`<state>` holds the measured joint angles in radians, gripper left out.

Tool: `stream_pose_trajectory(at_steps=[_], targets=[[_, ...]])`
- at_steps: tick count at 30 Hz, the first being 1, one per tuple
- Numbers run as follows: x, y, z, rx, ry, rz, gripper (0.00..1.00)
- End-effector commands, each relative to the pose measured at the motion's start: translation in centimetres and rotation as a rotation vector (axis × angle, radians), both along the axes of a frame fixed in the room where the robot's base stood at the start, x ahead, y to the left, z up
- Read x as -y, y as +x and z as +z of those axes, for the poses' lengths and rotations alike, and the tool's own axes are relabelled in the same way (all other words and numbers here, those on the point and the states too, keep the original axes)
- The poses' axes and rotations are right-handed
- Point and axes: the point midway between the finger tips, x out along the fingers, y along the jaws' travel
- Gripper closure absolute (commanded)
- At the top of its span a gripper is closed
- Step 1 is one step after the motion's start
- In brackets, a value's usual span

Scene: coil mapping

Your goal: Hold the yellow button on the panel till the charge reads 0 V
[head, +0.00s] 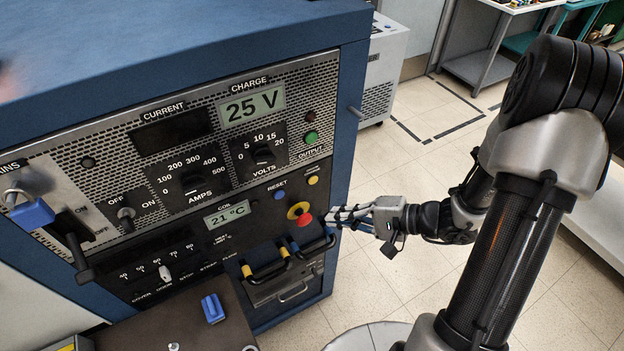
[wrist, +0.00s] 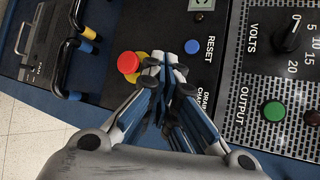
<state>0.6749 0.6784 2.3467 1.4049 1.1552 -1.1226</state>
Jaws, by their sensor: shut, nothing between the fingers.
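The yellow button (head: 313,180) sits at the right of the panel, below the green OUTPUT lamp. The charge display (head: 252,106) reads 25 V. My gripper (head: 335,216) is shut and empty, its fingers pointing at the panel. In the head view its tips appear below and right of the yellow button, beside the red stop button (head: 304,219). In the wrist view my gripper (wrist: 164,66) lies between the red stop button (wrist: 128,62) and the DRAIN CHARGE label (wrist: 206,103). The yellow button is hidden there behind the fingers. I cannot tell whether the tips touch the panel.
A blue RESET button (head: 279,195) sits left of the yellow one. A dark tabletop with a blue object (head: 213,308) is in front of the cabinet. Open floor lies to the right.

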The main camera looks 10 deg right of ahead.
Motion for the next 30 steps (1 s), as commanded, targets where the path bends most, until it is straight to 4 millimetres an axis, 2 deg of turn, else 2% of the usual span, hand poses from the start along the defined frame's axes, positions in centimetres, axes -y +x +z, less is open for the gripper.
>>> stream_pose_trajectory(at_steps=[15, 21, 30], targets=[[-2.1, 6.4, -0.1, 0.002, -0.002, 0.004, 1.00], [-2.5, 7.4, 0.0, 0.001, 0.000, 0.001, 1.00], [-2.5, 7.6, 0.1, 0.001, 0.000, 0.001, 1.00]])
